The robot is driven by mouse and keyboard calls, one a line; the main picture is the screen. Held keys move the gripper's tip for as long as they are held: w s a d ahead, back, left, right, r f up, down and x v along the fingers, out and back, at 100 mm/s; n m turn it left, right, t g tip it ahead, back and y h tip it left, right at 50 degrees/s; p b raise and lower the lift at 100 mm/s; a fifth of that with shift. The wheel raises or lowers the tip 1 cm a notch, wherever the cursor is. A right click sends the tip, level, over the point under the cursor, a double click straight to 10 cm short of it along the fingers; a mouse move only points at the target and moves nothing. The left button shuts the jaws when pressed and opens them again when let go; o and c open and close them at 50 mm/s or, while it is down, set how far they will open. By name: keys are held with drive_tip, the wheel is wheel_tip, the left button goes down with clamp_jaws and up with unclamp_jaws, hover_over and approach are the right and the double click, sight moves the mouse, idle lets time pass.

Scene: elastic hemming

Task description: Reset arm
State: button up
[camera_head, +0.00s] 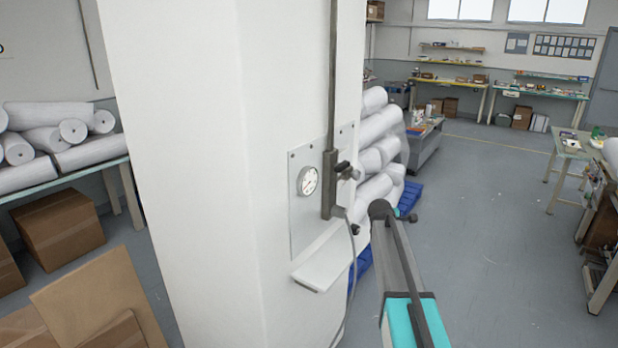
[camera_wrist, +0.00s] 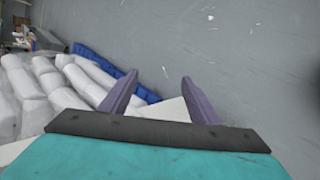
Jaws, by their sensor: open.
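My gripper (camera_wrist: 160,78) is in the wrist view. Its two purple-grey fingers stand apart with nothing held between them. Beyond the fingers are grey floor, the edge of a blue pallet (camera_wrist: 150,95) and a pale surface. In the head view my arm, with a teal section and a dark rounded joint, reaches up from the bottom right of centre. The gripper's fingers cannot be made out clearly there.
A white pillar (camera_head: 190,180) with a gauge (camera_head: 308,181) and small shelf (camera_head: 325,262) stands left of my arm. White rolls (camera_head: 380,150) are stacked behind it. Cardboard boxes (camera_head: 95,300) fill the lower left. Open floor (camera_head: 490,230) lies right; a worktable (camera_head: 570,147) stands far right.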

drive_tip(key=s+a+f+n+t+h+b, duration=0.1)
drive_tip(key=s+f+n+b, duration=0.35)
drive_tip(key=f, duration=1.05)
drive_tip(key=s+a+f+n+h+b, duration=0.1)
drive_tip(key=s+f+n+h+b, duration=0.3)
drive_tip(key=f, duration=1.1)
drive_tip(key=s+a+f+n+t+y+b, duration=0.2)
drive_tip(key=s+a+f+n+y, duration=0.4)
drive_tip(key=a+f+n, duration=0.55)
drive_tip(key=s+a+f+n+t+y+b, duration=0.1)
drive_tip(key=s+a+f+n+t+y, duration=0.1)
drive_tip(key=s+a+f+n+y, duration=0.9)
drive_tip(key=s+a+f+n+g+h, duration=0.1)
drive_tip(key=s+a+f+n+g, duration=0.1)
drive_tip(key=s+n+g, duration=0.4)
drive_tip(key=s+a+f+n+g+h, duration=0.1)
drive_tip(key=s+f+n+h, duration=0.15)
drive_tip(key=s+n, duration=0.65)
drive_tip(key=s+d+r+n+g+h, duration=0.1)
drive_tip(key=s+d+n+g, duration=0.2)
drive_tip(key=s+n, duration=0.3)
drive_tip(key=s+d+r+n+g+h, duration=0.1)
drive_tip(key=s+d+n+g, duration=0.2)
drive_tip(key=s, duration=1)
drive_tip(key=n+g+b, duration=0.1)
drive_tip(key=n+g, duration=0.1)
drive_tip(key=n, duration=0.2)
drive_tip(key=shift+d+r+g+h, duration=0.2)
drive_tip(key=shift+r+g+h, duration=0.1)
drive_tip(key=shift+r+h, duration=0.05)
